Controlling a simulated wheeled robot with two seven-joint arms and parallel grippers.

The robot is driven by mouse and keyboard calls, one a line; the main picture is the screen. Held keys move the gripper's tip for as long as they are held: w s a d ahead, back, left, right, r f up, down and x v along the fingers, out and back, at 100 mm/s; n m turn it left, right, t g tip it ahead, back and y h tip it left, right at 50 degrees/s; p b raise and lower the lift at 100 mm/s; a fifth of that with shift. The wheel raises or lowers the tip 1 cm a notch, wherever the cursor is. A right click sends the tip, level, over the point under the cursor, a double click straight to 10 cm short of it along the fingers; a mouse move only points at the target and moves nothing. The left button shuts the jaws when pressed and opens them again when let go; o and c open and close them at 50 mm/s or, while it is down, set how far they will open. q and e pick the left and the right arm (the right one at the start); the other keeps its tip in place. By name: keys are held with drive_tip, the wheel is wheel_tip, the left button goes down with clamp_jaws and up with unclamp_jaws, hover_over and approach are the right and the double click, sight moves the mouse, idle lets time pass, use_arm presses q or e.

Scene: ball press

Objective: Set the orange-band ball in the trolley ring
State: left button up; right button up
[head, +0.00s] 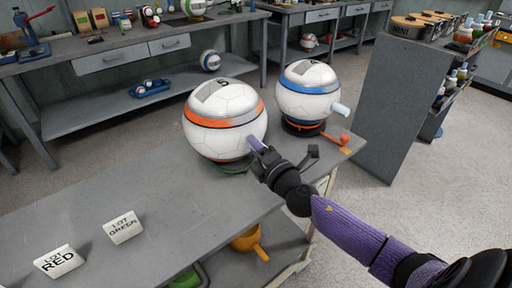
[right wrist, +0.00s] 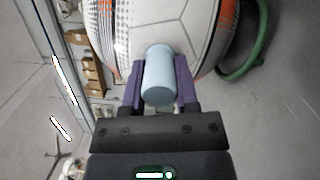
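The orange-band ball (head: 222,140) is a large white ball with an orange stripe and a grey top band, on the right part of the grey bench. A green ring (head: 236,169) shows at its underside; its green curve also shows in the right wrist view (right wrist: 252,55). My right gripper (head: 258,146) is at the ball's lower right side. In the right wrist view its purple fingers (right wrist: 159,88) close on both sides of a pale blue peg (right wrist: 159,80) on the ball. No ring clearly marked as the trolley's can be told. My left gripper is out of view.
An orange handled object (head: 248,242) lies below. The bench middle is clear.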

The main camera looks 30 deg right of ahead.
drive_tip(key=o, duration=0.4)
drive_tip(key=shift+r, duration=0.15)
drive_tip(key=shift+r+p, duration=0.55)
drive_tip(key=shift+p, duration=0.1)
drive_tip(key=s+f+b, duration=0.1)
drive_tip(key=s, duration=1)
drive_tip(key=s+f+m+g+h, duration=0.1)
drive_tip(key=s+f+m+g, duration=0.35)
drive_tip(key=f, duration=0.65)
drive_tip(key=s+d+f+m+g, duration=0.1)
drive_tip(key=s+f+m+g, duration=0.2)
drive_tip(key=s+f, duration=0.5)
drive_tip(key=s+f+m+g+h, duration=0.1)
drive_tip(key=s+f+m+g, duration=0.25)
drive_tip(key=f, duration=0.95)
drive_tip(key=s+a+f+m+g, duration=0.2)
drive_tip(key=s+f, duration=0.1)
drive_tip(key=s, duration=0.4)
drive_tip(key=s+a+f+m+g+y, duration=0.1)
drive_tip(key=s+a+f+m+g, duration=0.1)
drive_tip(key=s, duration=0.5)
drive_tip(key=s+a+f+m+g+y, duration=0.1)
drive_tip(key=s+a+f+g, duration=0.3)
drive_tip(key=s, duration=0.4)
drive_tip(key=shift+m, duration=0.9)
